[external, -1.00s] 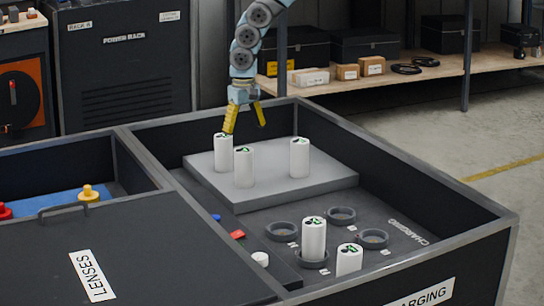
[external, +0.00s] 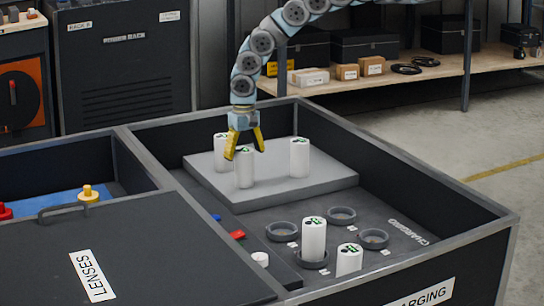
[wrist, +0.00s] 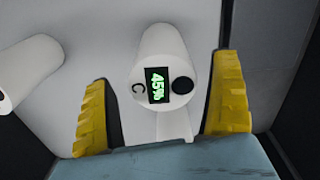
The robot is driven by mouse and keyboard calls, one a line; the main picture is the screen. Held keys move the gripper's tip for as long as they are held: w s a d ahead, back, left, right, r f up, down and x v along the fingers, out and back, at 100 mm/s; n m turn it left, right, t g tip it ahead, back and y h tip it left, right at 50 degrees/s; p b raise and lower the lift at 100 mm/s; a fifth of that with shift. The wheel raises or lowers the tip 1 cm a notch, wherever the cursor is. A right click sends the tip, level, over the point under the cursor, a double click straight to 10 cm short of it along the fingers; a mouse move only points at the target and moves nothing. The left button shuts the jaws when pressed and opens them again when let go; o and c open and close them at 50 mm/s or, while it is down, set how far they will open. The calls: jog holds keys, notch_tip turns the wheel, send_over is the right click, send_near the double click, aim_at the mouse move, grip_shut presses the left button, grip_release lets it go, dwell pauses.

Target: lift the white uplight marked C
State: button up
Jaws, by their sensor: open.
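The white uplight marked C (wrist: 160,62) is a white cylinder with a green 45% display on its top. In the wrist view it stands between the two yellow fingers of my gripper (wrist: 163,112), with a gap on each side. In the external view the uplight (external: 244,170) stands upright on the raised grey platform (external: 300,196), the nearest of three cylinders there. My gripper (external: 245,152) points down over it, open, with the fingers around its top. I cannot see either finger touching it.
A second white cylinder (external: 221,155) stands close behind at left and shows in the wrist view (wrist: 28,72). Another (external: 299,157) stands to the right. Two more (external: 313,240) (external: 349,259) are near the round holders (external: 341,215). Dark tote walls (external: 420,171) surround them.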

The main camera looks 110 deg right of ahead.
aim_at(244, 164)
jog(key=shift+w+a+f+b, duration=0.1)
jog(key=shift+a+f+b, duration=0.1)
jog(key=shift+f, duration=0.35)
jog(key=shift+a+f+b, duration=0.1)
jog(key=shift+f+b, duration=0.1)
jog(key=shift+f, duration=0.3)
jog(key=shift+d+f+b, duration=0.15)
jog(key=shift+f+b, duration=0.15)
jog(key=shift+f, duration=0.55)
jog(key=shift+c, duration=0.2)
jog(key=c, duration=1.3)
